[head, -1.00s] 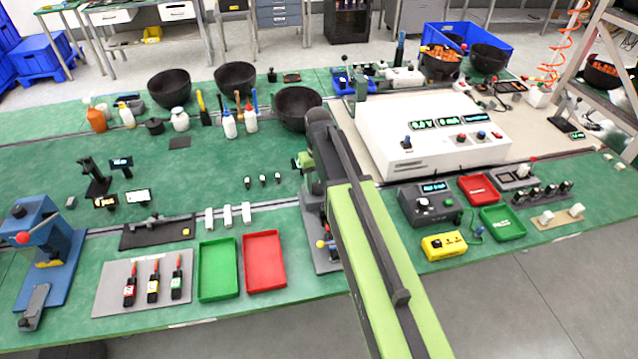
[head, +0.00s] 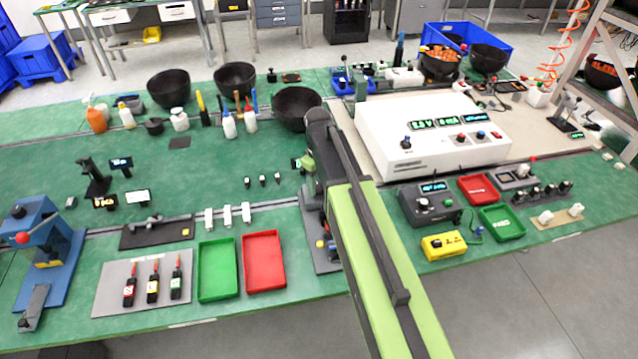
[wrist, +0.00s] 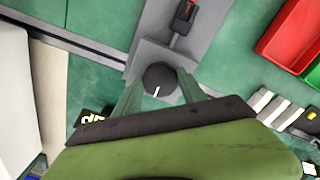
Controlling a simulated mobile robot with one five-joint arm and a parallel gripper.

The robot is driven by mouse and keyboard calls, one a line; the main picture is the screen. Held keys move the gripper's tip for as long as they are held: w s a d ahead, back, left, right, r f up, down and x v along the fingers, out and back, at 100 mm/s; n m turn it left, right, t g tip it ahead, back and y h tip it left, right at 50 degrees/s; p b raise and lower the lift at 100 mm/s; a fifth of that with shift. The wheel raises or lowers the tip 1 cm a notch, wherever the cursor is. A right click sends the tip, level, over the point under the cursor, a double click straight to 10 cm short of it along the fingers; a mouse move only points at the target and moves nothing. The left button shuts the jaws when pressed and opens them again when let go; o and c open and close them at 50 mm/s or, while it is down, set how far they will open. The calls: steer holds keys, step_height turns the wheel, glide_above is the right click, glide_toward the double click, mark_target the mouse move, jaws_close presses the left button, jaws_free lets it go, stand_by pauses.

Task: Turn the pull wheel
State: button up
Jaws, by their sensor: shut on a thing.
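The pull wheel is a dark round knob with a white pointer line (wrist: 159,77) in the wrist view. It sits on a grey fixture block (wrist: 150,57) of a long grey stand. My gripper (wrist: 160,86) has its two green fingers on either side of the wheel, shut on it. In the head view my arm covers the wheel and most of the fixture; the edge of the grey stand (head: 309,222) shows to the left of my arm.
A red tray (head: 264,262) and a green tray (head: 218,270) lie left of the stand. A large white test box (head: 430,135) and a grey meter (head: 430,203) stand to its right. A black bowl (head: 297,108) is behind my arm.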

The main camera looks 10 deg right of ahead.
mark_target(319, 186)
steer(key=o, duration=1.4)
steer(key=shift+c, duration=0.2)
step_height(319, 186, up, 18)
steer(key=p, duration=1.7)
steer(key=shift+f, duration=0.25)
